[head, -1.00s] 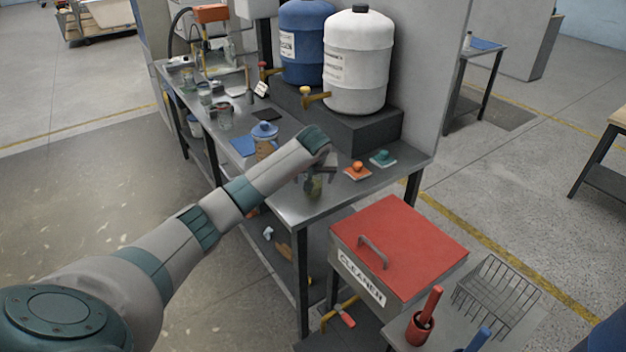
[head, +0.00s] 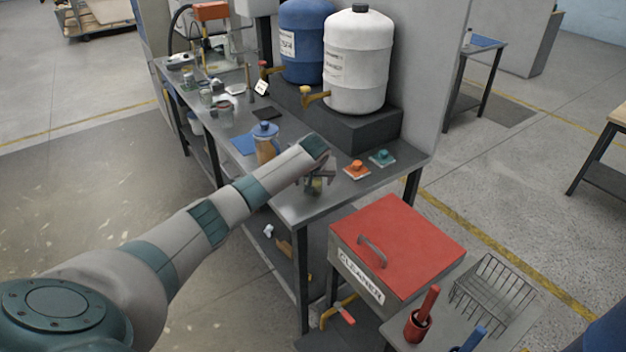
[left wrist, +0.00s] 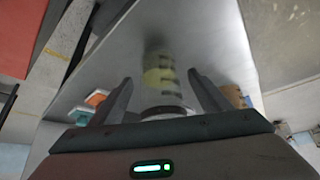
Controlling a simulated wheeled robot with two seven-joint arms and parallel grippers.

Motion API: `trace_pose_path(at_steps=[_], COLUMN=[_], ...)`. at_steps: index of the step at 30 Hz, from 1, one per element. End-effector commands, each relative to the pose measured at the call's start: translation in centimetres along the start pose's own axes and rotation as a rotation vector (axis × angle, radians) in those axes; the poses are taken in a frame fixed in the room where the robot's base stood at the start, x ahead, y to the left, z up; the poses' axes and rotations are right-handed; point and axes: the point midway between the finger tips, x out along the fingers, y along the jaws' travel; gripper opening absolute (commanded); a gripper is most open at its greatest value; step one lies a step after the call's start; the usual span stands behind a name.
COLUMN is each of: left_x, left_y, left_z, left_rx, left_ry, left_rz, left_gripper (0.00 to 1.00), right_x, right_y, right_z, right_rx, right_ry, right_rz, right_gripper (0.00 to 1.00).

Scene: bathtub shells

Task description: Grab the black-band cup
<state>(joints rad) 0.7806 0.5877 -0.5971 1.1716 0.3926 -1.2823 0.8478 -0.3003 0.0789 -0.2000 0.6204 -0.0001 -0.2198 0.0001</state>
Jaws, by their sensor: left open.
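The cup (left wrist: 165,76) stands on the grey metal workbench (head: 300,212). In the left wrist view it looks clear with dark bands and a yellowish patch, and is blurred. In the head view it is a small greenish shape (head: 316,188), partly hidden by my left gripper (head: 319,175). The left gripper is open, with its fingers (left wrist: 159,77) on either side of the cup in the left wrist view. I cannot tell whether they touch it. My right gripper is not in view.
An orange-topped piece (head: 357,170) and a teal-topped piece (head: 382,158) sit right of the gripper. A blue-lidded jug (head: 265,146) stands to its left. White (head: 357,65) and blue (head: 305,45) barrels stand behind. A red-lidded cleaner box (head: 398,245) is in front right.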

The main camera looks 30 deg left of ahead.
Motion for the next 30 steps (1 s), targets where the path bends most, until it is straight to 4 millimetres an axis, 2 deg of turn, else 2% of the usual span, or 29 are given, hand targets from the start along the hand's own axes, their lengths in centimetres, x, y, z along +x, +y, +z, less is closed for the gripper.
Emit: trace_pose_path(at_steps=[1,9,24,25,26,30], left_x=[0.3,2.3,2.5,2.5,2.5,2.5], left_y=[0.0,0.0,0.0,0.0,0.0,0.0], left_z=[-0.2,-0.1,-0.1,-0.1,-0.1,-0.1], left_rx=[-0.001,-0.001,0.000,0.000,0.000,0.000], left_ry=[-0.001,0.001,0.001,0.001,0.001,0.001], left_rz=[-0.001,0.000,0.000,0.000,0.000,0.000], left_gripper=[0.71,0.71,0.71,0.68,0.61,0.28], right_x=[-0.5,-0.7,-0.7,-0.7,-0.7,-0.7], right_y=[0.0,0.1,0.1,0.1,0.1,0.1], right_z=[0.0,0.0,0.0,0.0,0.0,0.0], right_rx=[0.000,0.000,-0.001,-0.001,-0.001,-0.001], right_ry=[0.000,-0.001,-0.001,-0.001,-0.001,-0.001], right_rz=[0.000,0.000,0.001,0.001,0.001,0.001], right_gripper=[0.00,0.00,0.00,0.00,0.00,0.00])
